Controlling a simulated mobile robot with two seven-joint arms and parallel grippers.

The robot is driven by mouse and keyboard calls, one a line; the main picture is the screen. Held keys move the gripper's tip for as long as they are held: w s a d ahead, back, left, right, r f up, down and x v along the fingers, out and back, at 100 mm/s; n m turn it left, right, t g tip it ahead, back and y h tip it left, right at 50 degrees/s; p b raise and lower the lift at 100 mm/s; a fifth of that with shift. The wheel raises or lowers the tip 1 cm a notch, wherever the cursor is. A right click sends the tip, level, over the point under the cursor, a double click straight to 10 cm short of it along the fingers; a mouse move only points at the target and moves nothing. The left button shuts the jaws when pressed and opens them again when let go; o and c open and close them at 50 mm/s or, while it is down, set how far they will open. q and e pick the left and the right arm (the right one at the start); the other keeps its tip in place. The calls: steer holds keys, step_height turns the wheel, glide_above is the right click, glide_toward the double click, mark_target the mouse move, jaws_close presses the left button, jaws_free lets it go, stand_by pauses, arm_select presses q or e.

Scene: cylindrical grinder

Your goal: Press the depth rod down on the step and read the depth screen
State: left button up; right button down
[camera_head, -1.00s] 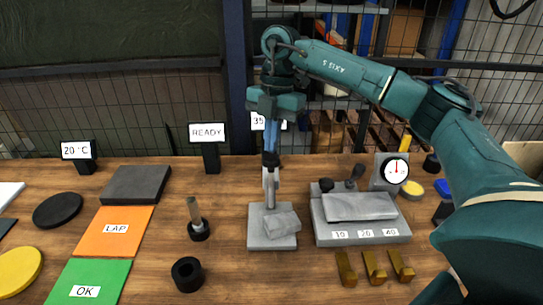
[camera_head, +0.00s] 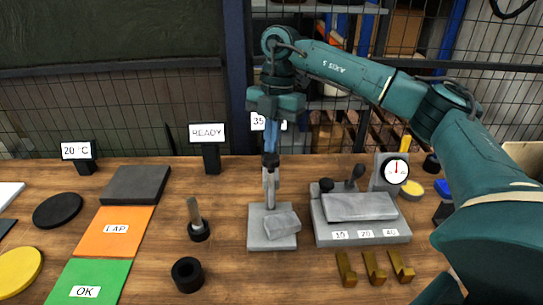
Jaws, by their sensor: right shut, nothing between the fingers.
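The depth gauge stands on a grey base plate (camera_head: 257,235) in the middle of the table. Its slim grey depth rod (camera_head: 270,192) is upright. A grey stepped block (camera_head: 283,225) lies on the plate, close to the rod's lower end; whether they touch is hard to tell. My right gripper (camera_head: 270,160) is shut and empty, pointing straight down at the top of the rod; contact there is too small to be sure of. The depth screen (camera_head: 258,122) stands behind my gripper, which hides part of it; only "35" shows. My left gripper is not in view.
A black ring (camera_head: 187,287) lies front left.

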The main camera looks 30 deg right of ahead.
mark_target(273, 156)
stand_by(0.3)
steer(key=shift+f, duration=0.2)
steer(key=shift+f+b, duration=1.7)
steer(key=shift+f, duration=1.3)
stand_by(0.3)
